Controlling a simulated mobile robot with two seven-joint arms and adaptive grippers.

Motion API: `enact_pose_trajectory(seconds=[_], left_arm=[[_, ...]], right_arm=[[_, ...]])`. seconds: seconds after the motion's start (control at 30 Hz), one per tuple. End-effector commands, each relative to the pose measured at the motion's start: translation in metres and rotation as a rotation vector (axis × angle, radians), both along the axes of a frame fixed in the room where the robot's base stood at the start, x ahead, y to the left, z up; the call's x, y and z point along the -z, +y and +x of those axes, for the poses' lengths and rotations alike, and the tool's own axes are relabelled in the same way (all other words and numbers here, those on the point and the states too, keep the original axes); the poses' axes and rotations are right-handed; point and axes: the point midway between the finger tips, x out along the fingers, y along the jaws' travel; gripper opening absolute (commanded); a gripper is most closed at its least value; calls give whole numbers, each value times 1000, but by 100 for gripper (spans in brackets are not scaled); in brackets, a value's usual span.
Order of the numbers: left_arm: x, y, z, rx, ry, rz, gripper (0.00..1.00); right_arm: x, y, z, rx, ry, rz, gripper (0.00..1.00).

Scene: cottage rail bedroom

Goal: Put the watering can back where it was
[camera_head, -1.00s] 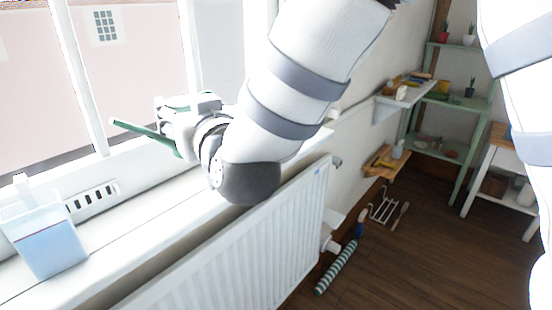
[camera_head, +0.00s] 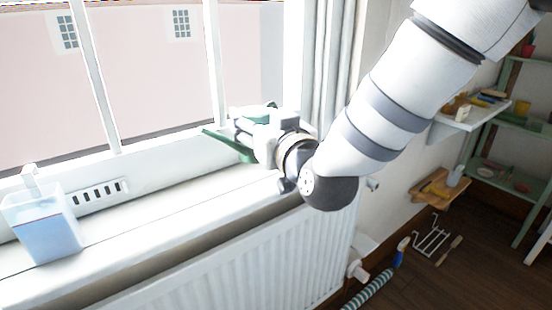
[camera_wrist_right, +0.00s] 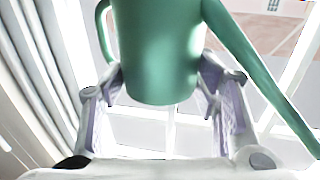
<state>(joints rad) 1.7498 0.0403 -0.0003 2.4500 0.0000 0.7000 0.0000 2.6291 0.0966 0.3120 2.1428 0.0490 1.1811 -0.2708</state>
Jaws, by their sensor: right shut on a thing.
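The green watering can shows in the head view as a spout and a bit of body (camera_head: 228,143), mostly hidden behind my right gripper (camera_head: 250,132). In the right wrist view its rounded green body (camera_wrist_right: 160,50) fills the middle, with the handle at the left and the long spout running down to the right. My right gripper's fingers (camera_wrist_right: 165,95) are shut on the body from both sides. The can is at the window, over or near the right part of the white sill (camera_head: 150,205); I cannot tell whether it touches the sill. My left gripper is not in view.
A clear container with bluish liquid (camera_head: 44,228) stands at the left of the sill, and the sill between it and my right gripper is clear. A white radiator (camera_head: 240,265) is below. A wall shelf (camera_head: 470,118) and a green rack (camera_head: 505,150) stand at the right.

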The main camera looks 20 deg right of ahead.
Motion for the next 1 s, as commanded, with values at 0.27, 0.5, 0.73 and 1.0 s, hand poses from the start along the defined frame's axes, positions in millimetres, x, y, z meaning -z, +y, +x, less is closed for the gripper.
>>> enact_pose_trajectory(seconds=[0.27,0.5,0.73,1.0], left_arm=[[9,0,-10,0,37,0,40],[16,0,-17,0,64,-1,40],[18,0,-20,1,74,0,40],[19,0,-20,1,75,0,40]], right_arm=[[56,-36,42,2,5,0,12],[81,-45,52,0,4,0,12],[96,-45,51,0,-5,1,12],[101,-45,51,0,-2,0,58]])
